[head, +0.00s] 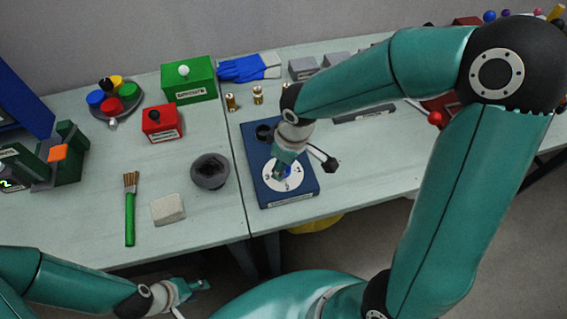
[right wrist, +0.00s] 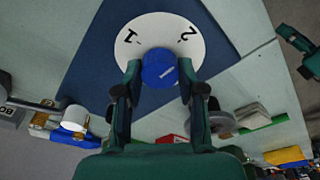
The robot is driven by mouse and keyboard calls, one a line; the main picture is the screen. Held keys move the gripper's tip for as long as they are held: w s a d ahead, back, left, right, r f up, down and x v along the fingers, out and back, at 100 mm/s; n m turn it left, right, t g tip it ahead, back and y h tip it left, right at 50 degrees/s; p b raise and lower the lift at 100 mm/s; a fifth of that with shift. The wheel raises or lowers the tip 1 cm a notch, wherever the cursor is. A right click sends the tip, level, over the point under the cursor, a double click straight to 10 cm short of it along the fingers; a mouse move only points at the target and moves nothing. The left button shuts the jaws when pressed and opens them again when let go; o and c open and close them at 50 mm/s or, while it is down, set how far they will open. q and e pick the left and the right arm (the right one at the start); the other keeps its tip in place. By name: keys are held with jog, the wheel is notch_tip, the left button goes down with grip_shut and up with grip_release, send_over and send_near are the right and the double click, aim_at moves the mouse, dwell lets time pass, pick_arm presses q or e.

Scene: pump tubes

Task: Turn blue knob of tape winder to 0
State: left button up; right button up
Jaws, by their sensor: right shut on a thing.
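The tape winder (head: 312,190) is a dark blue box with a white numbered dial (head: 270,180), lying flat near the table's front edge. Its blue knob (right wrist: 160,68) sits at the dial's centre and carries a short white line, slanted in the right wrist view. The numbers 1 and 2 show there; the other numbers are hidden. My right gripper (right wrist: 160,74) is shut on the knob, one finger on each side. In the head view, my right gripper (head: 282,170) largely covers the knob. My left gripper (head: 196,287) is empty, in front of the table; its fingers look apart in the right wrist view (right wrist: 301,52).
A dark round cylinder (head: 264,132) stands at the winder's back, and a black-tipped lever (head: 330,164) shows at its right. A grey round holder (head: 210,171), an eraser (head: 167,209) and a green brush (head: 130,210) lie to the left. Brass pieces (head: 257,95) stand behind.

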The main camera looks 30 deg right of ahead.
grip_shut()
jog(key=shift+r+n+p, duration=0.25)
jog(key=shift+n+p, duration=1.15)
jog(key=shift+n, duration=0.1)
jog(key=shift+f+n, duration=0.25)
jog(key=shift+n, duration=0.05)
jog(key=shift+r, duration=0.1)
jog(key=shift+r+n+g+y+p, duration=0.2)
jog(key=shift+n+g+y+p, duration=0.1)
jog(key=shift+n+p, duration=0.6)
jog(key=shift+f+n+p, duration=0.1)
jog(key=shift+n+p, duration=0.5)
jog(key=shift+p, duration=0.05)
jog(key=shift+w+f, duration=0.1)
jog(key=shift+f, duration=0.05)
